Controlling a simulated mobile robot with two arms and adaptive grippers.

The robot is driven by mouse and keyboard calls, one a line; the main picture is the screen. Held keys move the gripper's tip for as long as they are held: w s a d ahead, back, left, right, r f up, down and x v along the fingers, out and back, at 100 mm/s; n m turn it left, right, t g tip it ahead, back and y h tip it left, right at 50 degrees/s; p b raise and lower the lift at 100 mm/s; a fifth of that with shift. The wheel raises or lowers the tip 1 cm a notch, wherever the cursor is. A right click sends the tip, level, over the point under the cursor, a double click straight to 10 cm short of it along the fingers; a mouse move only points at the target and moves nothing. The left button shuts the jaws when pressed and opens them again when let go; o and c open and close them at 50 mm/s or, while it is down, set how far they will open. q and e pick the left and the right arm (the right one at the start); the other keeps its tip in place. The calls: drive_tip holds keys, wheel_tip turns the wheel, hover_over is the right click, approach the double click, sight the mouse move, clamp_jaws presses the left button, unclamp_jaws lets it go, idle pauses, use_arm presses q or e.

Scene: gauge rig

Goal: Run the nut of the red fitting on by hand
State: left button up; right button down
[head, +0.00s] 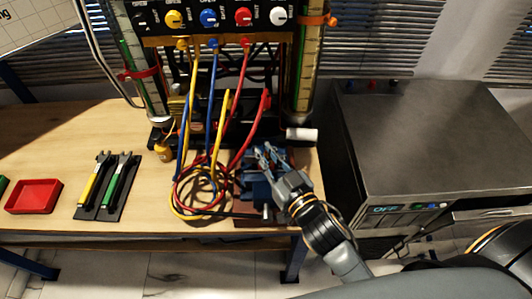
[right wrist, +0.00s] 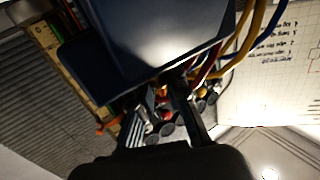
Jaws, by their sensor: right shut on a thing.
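My right gripper (head: 266,155) comes in from the lower right in the head view, over the blue vise (head: 256,188) at the bench's right end. Its fingers also show in the right wrist view (right wrist: 166,110), close below a large dark block. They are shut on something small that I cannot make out. The red hose (head: 248,142) runs down beside the vise, with a red upright end (head: 265,100) behind the gripper. I cannot clearly see the red fitting or its nut. My left gripper is not in view.
The valve panel (head: 205,20) stands behind. A tool holder (head: 97,212) and a red tray (head: 34,197) lie at left. A white cylinder (head: 301,134) and a grey cabinet (head: 425,130) stand at right.

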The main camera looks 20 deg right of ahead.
drive_tip(key=shift+r, duration=0.1)
drive_tip(key=c, duration=1.3)
unclamp_jaws()
drive_tip(key=v, duration=1.2)
